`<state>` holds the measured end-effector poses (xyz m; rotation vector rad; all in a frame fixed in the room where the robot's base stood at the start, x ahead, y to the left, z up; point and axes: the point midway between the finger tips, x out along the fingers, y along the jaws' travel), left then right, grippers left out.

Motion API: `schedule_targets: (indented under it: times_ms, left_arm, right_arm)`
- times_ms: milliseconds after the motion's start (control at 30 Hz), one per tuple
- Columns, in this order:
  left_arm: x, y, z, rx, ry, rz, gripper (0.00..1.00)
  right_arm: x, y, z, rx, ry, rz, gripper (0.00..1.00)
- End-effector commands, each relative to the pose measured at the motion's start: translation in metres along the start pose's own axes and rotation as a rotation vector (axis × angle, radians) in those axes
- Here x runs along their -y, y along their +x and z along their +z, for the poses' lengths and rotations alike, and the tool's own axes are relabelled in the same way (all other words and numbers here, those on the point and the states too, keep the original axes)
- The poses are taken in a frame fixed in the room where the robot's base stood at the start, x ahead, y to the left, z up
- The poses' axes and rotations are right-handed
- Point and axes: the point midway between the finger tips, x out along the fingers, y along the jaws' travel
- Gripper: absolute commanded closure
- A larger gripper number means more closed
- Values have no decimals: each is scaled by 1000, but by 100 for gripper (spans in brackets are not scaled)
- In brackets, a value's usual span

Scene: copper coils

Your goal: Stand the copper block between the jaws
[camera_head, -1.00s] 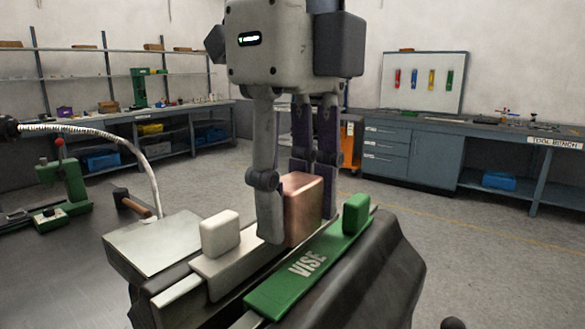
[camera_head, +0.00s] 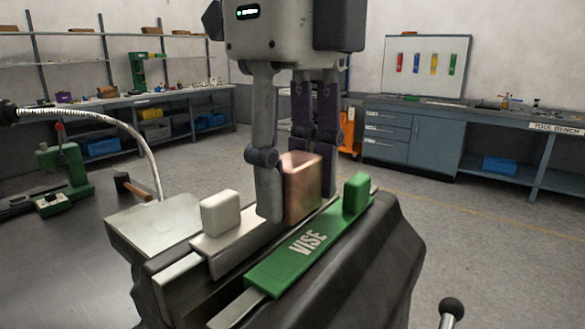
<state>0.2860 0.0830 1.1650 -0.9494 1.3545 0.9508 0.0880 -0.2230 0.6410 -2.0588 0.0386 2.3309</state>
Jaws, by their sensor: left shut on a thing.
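The copper block (camera_head: 302,188) stands upright at the vise, over the gap between the pale jaw (camera_head: 222,238) and the green jaw (camera_head: 312,244) marked VISE. My left gripper (camera_head: 297,200) points down from above and is shut on the block, one finger at its near left side and the others behind it. The fingers hide part of the block. Its lower end is hidden by the jaws and a finger, so I cannot tell whether it touches the vise bed. My right gripper is out of view.
A white stub (camera_head: 220,213) rises from the pale jaw and a green stub (camera_head: 356,194) from the green jaw. A hammer (camera_head: 134,187) and a green press (camera_head: 62,178) are at the left. A ball-ended handle (camera_head: 452,308) shows at lower right.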

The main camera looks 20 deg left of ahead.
Motion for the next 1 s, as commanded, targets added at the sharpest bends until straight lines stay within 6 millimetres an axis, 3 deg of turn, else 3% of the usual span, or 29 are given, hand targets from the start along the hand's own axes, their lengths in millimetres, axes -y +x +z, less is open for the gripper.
schedule_targets:
  times_ms: [1000]
  left_arm:
    - [0, 16, 0, 0, 0, 3, 88]
  right_arm:
    - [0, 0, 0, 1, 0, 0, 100]
